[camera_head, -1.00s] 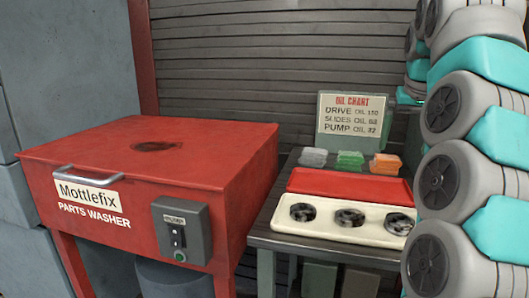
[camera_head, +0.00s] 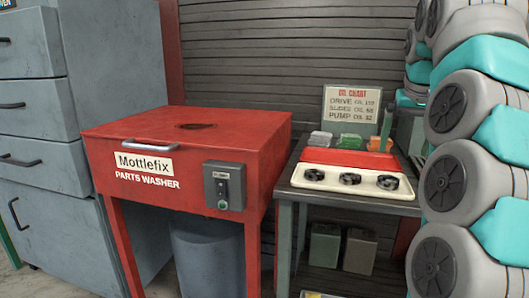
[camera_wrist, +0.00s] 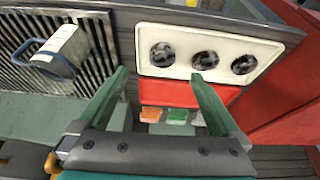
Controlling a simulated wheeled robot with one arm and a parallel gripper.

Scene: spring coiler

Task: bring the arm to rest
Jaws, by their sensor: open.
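My gripper (camera_wrist: 159,76) shows in the wrist view with its two green fingers spread apart and nothing between them. Beyond the fingertips are a cream tray (camera_wrist: 180,72) holding three dark round parts and a red tray (camera_wrist: 165,93). I cannot tell the height of the fingers above them. My own grey and teal arm (camera_head: 455,180) fills the right side of the head view, folded in a stack of links.
A red parts washer (camera_head: 170,150) stands left of the small table (camera_head: 290,192). Small white, green and orange boxes and an oil chart (camera_head: 351,105) are at the table's back. Grey drawers (camera_head: 40,110) stand far left. A handled container (camera_wrist: 62,50) sits on a grate.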

